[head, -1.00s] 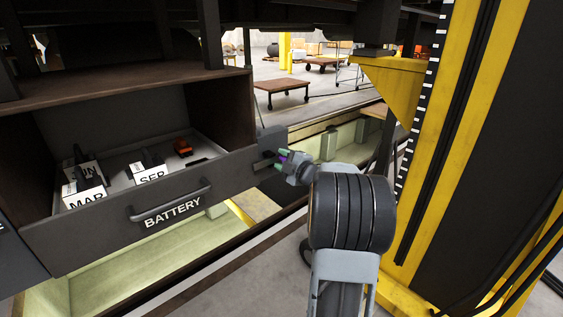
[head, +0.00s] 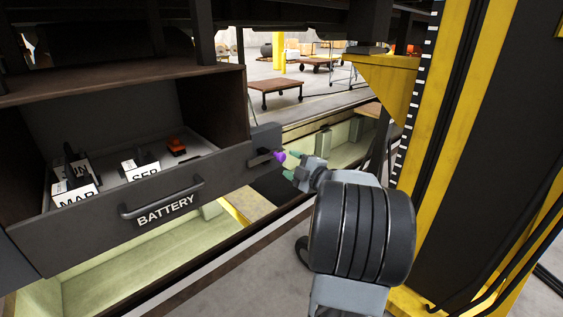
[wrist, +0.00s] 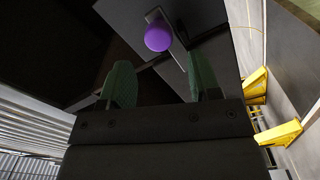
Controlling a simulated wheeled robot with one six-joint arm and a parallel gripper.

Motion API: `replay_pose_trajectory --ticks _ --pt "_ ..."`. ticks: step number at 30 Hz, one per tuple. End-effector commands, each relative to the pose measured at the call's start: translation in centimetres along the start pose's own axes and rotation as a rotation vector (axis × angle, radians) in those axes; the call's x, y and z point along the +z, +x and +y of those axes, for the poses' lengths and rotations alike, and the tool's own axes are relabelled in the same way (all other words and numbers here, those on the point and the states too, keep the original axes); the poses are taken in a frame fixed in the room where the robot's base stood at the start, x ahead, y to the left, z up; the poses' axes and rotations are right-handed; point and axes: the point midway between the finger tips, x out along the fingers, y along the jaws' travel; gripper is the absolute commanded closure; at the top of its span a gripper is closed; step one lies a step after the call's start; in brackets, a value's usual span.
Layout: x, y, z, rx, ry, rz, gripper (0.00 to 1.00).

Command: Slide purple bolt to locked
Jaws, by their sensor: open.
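The purple bolt (head: 279,156) has a round purple knob and sticks out from a dark bracket on the right end of the battery drawer front (head: 150,213). In the wrist view the purple knob (wrist: 158,37) is beyond my fingertips, roughly between their lines. My gripper (head: 289,165) has green fingers and is open and empty, just to the right of the knob and apart from it. Its fingers also show spread in the wrist view (wrist: 162,77). The inside of the bolt's bracket is too small to read clearly.
The drawer stands pulled out of its cabinet (head: 120,83), holding labelled blocks and an orange item (head: 176,147). A handle (head: 163,197) projects from its front. A yellow column (head: 450,130) stands to the right of my arm. A lit pit lies below.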

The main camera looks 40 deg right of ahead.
Motion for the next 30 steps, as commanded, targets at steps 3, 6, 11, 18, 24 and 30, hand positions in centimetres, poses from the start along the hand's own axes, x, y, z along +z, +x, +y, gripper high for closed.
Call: replay_pose_trajectory --ticks 3,6,11,18,24,30 --pt "0.1 -2.4 0.0 0.003 -0.001 -0.003 0.43" --pt "0.0 -3.9 0.0 0.002 -0.001 -0.002 0.43" --pt "-0.1 -5.5 0.0 0.002 0.0 0.001 0.43" --pt "-0.1 -6.3 0.0 0.0 0.001 0.003 0.43" --pt "-0.1 -6.3 0.0 0.0 0.001 0.003 0.43" --pt "-0.1 -6.3 0.0 0.0 0.001 0.003 0.43"
